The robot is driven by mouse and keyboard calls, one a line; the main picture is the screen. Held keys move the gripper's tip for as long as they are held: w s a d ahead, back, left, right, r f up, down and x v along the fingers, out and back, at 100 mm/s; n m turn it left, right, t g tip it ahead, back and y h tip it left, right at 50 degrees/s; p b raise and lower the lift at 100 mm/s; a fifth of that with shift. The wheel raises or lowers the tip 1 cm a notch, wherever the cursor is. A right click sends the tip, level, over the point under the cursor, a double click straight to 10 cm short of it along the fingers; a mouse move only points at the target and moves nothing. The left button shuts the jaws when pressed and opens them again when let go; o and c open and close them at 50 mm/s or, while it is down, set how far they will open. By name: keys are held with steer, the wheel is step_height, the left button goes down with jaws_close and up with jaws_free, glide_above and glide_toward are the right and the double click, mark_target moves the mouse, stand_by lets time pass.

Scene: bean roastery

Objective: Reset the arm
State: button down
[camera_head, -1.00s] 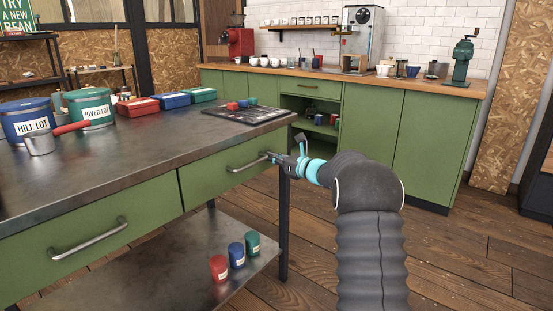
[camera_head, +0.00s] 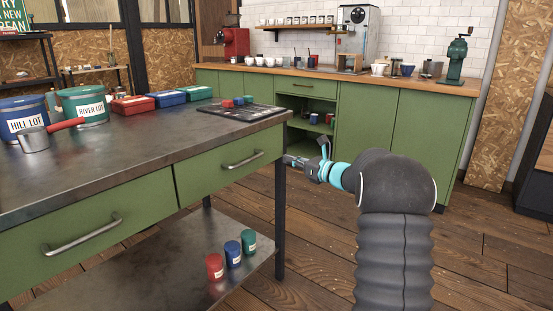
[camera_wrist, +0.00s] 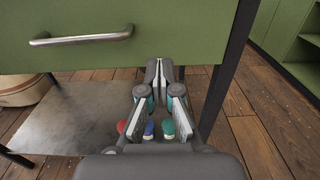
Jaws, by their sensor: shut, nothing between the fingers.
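My gripper (camera_head: 290,160) is at the end of my arm, just right of the table's front corner leg, in front of the far green cabinets. It is shut and empty. In the wrist view my gripper (camera_wrist: 158,70) points toward the green drawer front, below and right of its metal handle (camera_wrist: 82,38). In the head view the drawer with this handle (camera_head: 243,161) looks closed, and my gripper is clear of the handle.
The metal-topped table (camera_head: 130,150) holds labelled tins, a scoop, boxes and a dark tray (camera_head: 240,112). Red, blue and green canisters (camera_head: 233,254) stand on its lower shelf. A counter (camera_head: 400,140) with open shelves runs along the back. Wooden floor (camera_head: 310,260) is clear.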

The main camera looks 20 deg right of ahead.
steer(key=v, duration=0.5)
steer(key=s+a+f+n+g+h, duration=0.1)
steer(key=s+a+f+n+g, duration=0.2)
steer(key=s+f+n+g, duration=0.5)
steer(key=s+a+f+n+g+h, duration=0.1)
steer(key=s+a+f+n, duration=0.2)
steer(key=s, duration=0.1)
steer(key=s+a+f+n+h, duration=0.1)
steer(key=s+a+f+n, duration=0.1)
steer(key=s, duration=0.3)
steer(key=s+a+r+n+h, duration=0.2)
steer(key=s+n, duration=0.3)
steer(key=s, duration=0.4)
steer(key=s+a+r+n+h, duration=0.2)
steer(key=s+n, duration=0.3)
steer(key=s, duration=0.4)
steer(key=s+a+r+n+h, duration=0.3)
steer(key=s+n, duration=0.2)
steer(key=s, duration=0.5)
steer(key=shift+a+n+h, duration=0.3)
steer(key=shift+n, duration=0.1)
